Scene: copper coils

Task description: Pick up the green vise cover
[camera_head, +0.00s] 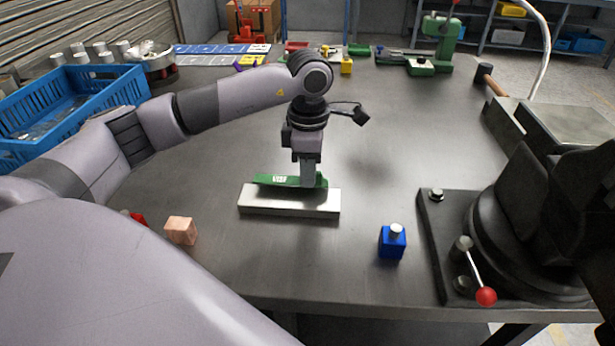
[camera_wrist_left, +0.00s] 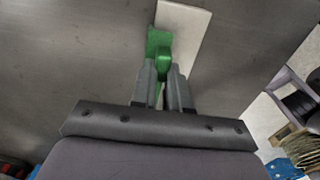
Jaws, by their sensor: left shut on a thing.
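The green vise cover (camera_head: 272,180) lies at the far side of a pale metal block (camera_head: 290,205) in the middle of the table. My left gripper (camera_head: 309,184) points down at the right part of the cover and is shut on it. In the left wrist view, the gripper's fingertips (camera_wrist_left: 164,72) close on the green cover (camera_wrist_left: 158,42), next to the pale block (camera_wrist_left: 187,30). I cannot tell whether the cover touches the block or is raised. My right gripper is not in view.
A blue bottle-like object (camera_head: 392,242) and a wooden cube (camera_head: 181,231) stand near the front. A blue crate (camera_head: 70,105) is at the left.

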